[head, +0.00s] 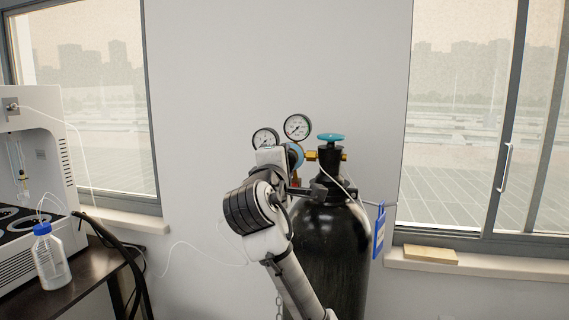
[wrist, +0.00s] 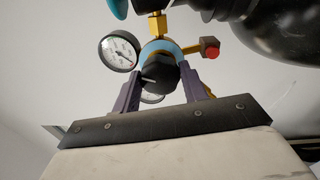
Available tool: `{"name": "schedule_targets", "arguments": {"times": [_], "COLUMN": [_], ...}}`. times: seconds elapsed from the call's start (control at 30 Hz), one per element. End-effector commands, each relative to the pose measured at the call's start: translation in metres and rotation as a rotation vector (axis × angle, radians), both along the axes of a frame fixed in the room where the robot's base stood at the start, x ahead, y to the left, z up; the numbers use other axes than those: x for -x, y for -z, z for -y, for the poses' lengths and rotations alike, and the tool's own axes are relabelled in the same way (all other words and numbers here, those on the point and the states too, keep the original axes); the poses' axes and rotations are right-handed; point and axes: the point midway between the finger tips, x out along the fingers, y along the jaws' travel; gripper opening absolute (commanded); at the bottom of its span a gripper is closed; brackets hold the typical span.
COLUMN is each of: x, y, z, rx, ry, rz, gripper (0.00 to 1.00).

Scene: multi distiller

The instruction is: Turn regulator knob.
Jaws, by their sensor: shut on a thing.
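The regulator (head: 297,154) is mounted on the valve of a black gas cylinder (head: 332,240), with two round dial gauges (head: 298,127) above and beside it. In the wrist view the black regulator knob (wrist: 160,73) sits in front of the blue and brass regulator body (wrist: 158,46). My gripper (wrist: 160,82) has its two purple fingers on either side of the knob and is shut on it. In the head view my arm hides the knob and the fingertips.
A teal valve handwheel (head: 331,137) tops the cylinder, and a blue tag (head: 379,232) hangs at its right. A dark table (head: 92,272) at left holds a white machine (head: 35,150) and a blue-capped bottle (head: 51,258). A thin tube and dark hoses run nearby.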

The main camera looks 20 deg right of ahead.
Motion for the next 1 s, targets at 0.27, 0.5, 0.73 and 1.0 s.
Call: {"name": "schedule_targets", "arguments": {"times": [0.27,0.5,0.73,1.0], "x": [0.0002,0.0002,0.0001,0.0001], "y": [-0.0009,-0.0009,-0.001,-0.0011], "z": [0.0005,0.0001,-0.0001,-0.0002], "rx": [0.149,0.218,0.237,0.238], "ry": [0.0,0.0,-0.001,-0.001], "rz": [-0.1,-0.146,-0.159,-0.16], "gripper": [0.2,0.2,0.2,0.2]}}
